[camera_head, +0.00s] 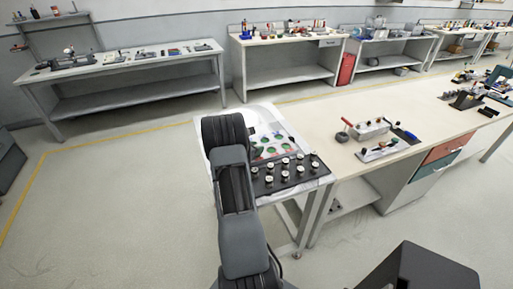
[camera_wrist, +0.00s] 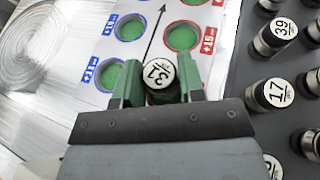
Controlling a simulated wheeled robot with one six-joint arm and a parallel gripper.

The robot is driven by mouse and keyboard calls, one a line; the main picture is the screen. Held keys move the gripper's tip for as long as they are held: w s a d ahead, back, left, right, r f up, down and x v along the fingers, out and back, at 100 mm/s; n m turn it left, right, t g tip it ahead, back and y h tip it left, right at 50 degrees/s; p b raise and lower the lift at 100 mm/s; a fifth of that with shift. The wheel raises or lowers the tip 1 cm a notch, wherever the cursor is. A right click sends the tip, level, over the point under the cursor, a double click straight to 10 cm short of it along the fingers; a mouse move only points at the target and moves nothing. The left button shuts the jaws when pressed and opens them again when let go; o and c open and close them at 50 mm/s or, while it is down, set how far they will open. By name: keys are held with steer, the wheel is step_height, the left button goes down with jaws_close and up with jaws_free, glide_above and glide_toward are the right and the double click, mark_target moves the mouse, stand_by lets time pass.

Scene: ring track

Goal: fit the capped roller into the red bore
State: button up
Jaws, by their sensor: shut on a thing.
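My gripper (camera_wrist: 159,82) has green fingers and is shut on the capped roller (camera_wrist: 159,72), a dark cylinder with a white numbered cap that appears upside down in the wrist view. The white bore plate (camera_wrist: 152,58) lies beyond it, with green-floored bores. A red-ringed bore (camera_wrist: 183,37) is just ahead and slightly right of the roller, apart from it in the picture; another red-ringed bore shows partly at the top edge. Blue-ringed bores (camera_wrist: 130,28) are to the left. The roller's lower end is hidden. In the head view my arm hides the gripper.
A dark rack (camera_head: 290,172) of several capped rollers stands right of the plate; a roller marked 17 (camera_wrist: 272,95) is close to my right finger. A long bench (camera_head: 420,115) with tools adjoins on the right. Workbenches (camera_head: 125,65) line the back wall, with open floor between.

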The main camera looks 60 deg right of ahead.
steer(key=shift+s+a+f, duration=0.1)
steer(key=shift+a+f, duration=0.05)
steer(key=shift+f, duration=0.15)
steer(key=o, duration=1)
steer(key=b+v, duration=0.2)
steer(key=v, duration=0.8)
steer(key=shift+a+r, duration=0.25)
steer(key=shift+a, duration=0.05)
steer(key=s+a+r+m+t+y, duration=0.2)
steer(key=a+r+m+y, duration=0.2)
steer(key=a, duration=0.9)
steer(key=s+a+r+m+t+y, duration=0.3)
steer(key=a+m, duration=0.3)
steer(key=a, duration=0.7)
steer(key=s+a+r+m+t+y, duration=0.2)
steer(key=a+r+m+y, duration=0.2)
steer(key=a, duration=0.9)
steer(key=shift+s+a+r+m+t+y, duration=0.3)
steer(key=shift+s+a+m+y, duration=0.15)
steer(key=shift+y, duration=0.65)
